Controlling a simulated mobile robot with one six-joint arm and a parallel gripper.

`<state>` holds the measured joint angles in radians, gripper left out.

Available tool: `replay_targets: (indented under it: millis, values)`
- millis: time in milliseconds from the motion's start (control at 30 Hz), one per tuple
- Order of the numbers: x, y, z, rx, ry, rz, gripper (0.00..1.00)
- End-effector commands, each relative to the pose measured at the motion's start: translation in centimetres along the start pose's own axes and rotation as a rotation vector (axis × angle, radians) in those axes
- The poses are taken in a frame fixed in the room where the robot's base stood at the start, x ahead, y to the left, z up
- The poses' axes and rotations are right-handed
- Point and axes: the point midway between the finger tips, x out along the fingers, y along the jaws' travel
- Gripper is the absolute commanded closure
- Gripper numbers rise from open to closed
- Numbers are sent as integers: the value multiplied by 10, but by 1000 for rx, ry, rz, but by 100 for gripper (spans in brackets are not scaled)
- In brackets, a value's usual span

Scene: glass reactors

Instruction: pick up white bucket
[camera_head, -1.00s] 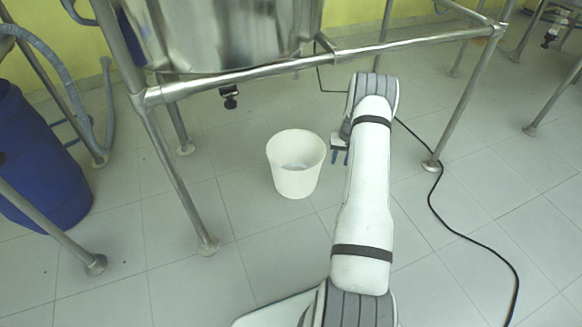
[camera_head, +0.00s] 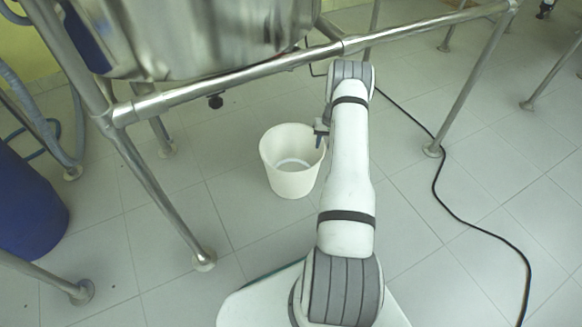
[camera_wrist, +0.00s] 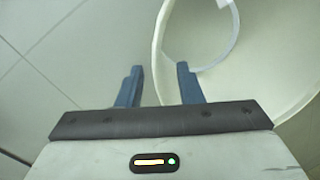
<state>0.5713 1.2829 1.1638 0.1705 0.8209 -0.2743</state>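The white bucket (camera_head: 291,182) stands upright on the tiled floor under the steel frame, left of my arm. My gripper (camera_head: 320,138) is at the right side of its rim, with a dark blue finger showing over the opening. In the wrist view my gripper (camera_wrist: 158,82) is open, its two blue fingers apart. The bucket's rim (camera_wrist: 157,60) runs up between them in that view, with the left finger over floor and the right finger over the bucket's inside. I cannot tell whether either finger touches the bucket.
A steel vessel (camera_head: 190,35) hangs above and behind the bucket. A frame rail (camera_head: 240,73) crosses over it, and a slanted leg (camera_head: 165,195) stands to its left. A blue barrel (camera_head: 28,212) is at far left. A black cable (camera_head: 470,215) lies on the right floor.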

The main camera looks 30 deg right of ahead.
Motion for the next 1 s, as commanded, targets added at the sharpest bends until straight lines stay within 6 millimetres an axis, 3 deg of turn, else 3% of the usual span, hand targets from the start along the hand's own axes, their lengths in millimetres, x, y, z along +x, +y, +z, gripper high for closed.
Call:
replay_targets:
  millis: [400, 667, 1000]
  values:
    - [54, 0, 0, -1, 0, 1, 67]
    - [56, 0, 0, -1, 2, 1, 67]
    - [56, 0, 0, 0, 1, 0, 95]
